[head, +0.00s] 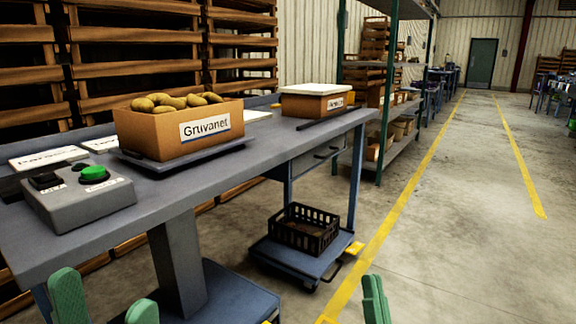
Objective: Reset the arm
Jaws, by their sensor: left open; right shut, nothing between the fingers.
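My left gripper (105,304) shows at the bottom left edge, its two green fingers spread apart with nothing between them. It is in front of the grey bench (190,195), nearer to me than the bench's front edge. My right gripper (375,298) shows at the bottom, right of centre, in front of the floor. Its green fingers are together and empty. Both arms behind the fingers are out of view, so their pose cannot be told.
On the bench stand a button box (85,205) with a green button, a "Gruvanet" box (160,141) of potatoes on a scale plate, and a lidded box (315,104). A black crate (303,232) sits on a low trolley (300,262).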

